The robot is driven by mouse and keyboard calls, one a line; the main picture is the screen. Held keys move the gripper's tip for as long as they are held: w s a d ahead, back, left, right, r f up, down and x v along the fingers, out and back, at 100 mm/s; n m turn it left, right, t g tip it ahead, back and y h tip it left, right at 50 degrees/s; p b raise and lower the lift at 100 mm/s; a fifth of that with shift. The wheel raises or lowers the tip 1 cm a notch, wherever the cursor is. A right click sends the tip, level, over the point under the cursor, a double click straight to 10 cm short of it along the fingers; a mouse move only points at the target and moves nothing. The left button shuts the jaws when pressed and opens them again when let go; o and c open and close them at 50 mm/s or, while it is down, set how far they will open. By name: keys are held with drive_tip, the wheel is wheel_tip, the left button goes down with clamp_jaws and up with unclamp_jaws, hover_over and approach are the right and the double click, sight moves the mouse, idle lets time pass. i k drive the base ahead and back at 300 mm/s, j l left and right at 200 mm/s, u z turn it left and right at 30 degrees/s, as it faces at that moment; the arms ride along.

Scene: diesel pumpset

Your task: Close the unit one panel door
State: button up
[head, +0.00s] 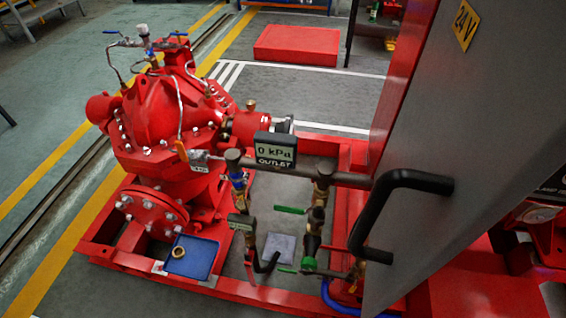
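A grey panel door (480,110) fills the right side of the head view, seen close and at a slant. It carries a black bar handle (369,215) and a yellow "24 V" label (466,24) near its top. A red upright face (405,75) runs along the upper left of the door. The door's hinge is not clear here, so I cannot tell how far it stands open. No unit number shows on it. My gripper is not in view.
A red pump (165,115) on a red base frame stands at left, with pipes, valves and an outlet display (275,150) reading 0 kPa close to the handle. A blue tray (193,257) lies by the pump.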

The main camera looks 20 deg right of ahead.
sight(480, 126)
drive_tip(key=u, duration=0.15)
drive_tip(key=k+j+u, duration=0.15)
drive_tip(key=j+u, duration=0.15)
drive_tip(key=j, duration=0.3)
drive_tip(key=j+u, duration=0.35)
drive_tip(key=j, duration=0.25)
drive_tip(key=k, duration=0.05)
